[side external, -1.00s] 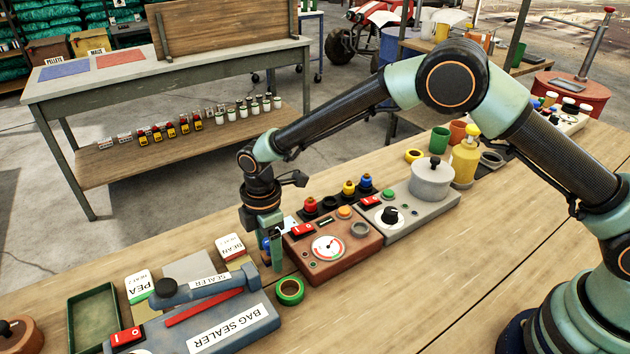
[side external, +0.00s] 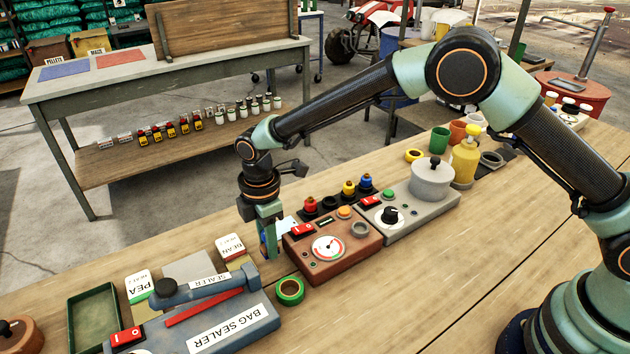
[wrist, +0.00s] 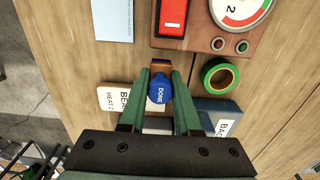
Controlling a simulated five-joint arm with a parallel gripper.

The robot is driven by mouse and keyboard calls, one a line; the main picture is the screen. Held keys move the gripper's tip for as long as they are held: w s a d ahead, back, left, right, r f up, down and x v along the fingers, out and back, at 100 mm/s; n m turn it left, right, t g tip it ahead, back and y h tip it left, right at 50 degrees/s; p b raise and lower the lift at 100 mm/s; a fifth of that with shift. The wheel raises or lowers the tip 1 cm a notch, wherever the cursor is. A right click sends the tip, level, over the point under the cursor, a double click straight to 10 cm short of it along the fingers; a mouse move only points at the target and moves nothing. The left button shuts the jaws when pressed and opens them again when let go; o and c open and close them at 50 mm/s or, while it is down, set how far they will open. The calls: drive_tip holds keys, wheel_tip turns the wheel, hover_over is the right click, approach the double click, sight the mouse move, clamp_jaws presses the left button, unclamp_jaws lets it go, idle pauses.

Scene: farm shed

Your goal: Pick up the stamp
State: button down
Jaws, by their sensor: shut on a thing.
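The stamp (wrist: 159,88) has a blue rounded handle with DONE on its top. In the wrist view it sits between the two green fingers of my gripper (wrist: 162,84), which is shut on it. In the side view my gripper (side external: 269,246) points down at the left end of the brown control box, and a bit of the stamp's blue (side external: 264,247) shows at the fingers. The stamp's lower part is mostly hidden, so I cannot tell how far it is from the bench.
The brown control box (side external: 345,262) with a dial stands close at the right. A green tape roll (side external: 289,291) lies in front. The bag sealer (side external: 262,325), bean packet (side external: 231,246) and green tray (side external: 75,322) are to the left. Bare bench lies in front right.

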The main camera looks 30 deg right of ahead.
wheel_tip(320, 180, up, 18)
idle(0.3)
drive_tip(key=shift+f, duration=0.1)
drive_tip(key=c, duration=1.4)
unclamp_jaws()
clamp_jaws()
hover_over(282, 228)
wheel_tip(282, 228, down, 13)
drive_tip(key=shift+f, duration=2.9)
drive_tip(key=shift+f, duration=0.55)
wheel_tip(282, 228, up, 7)
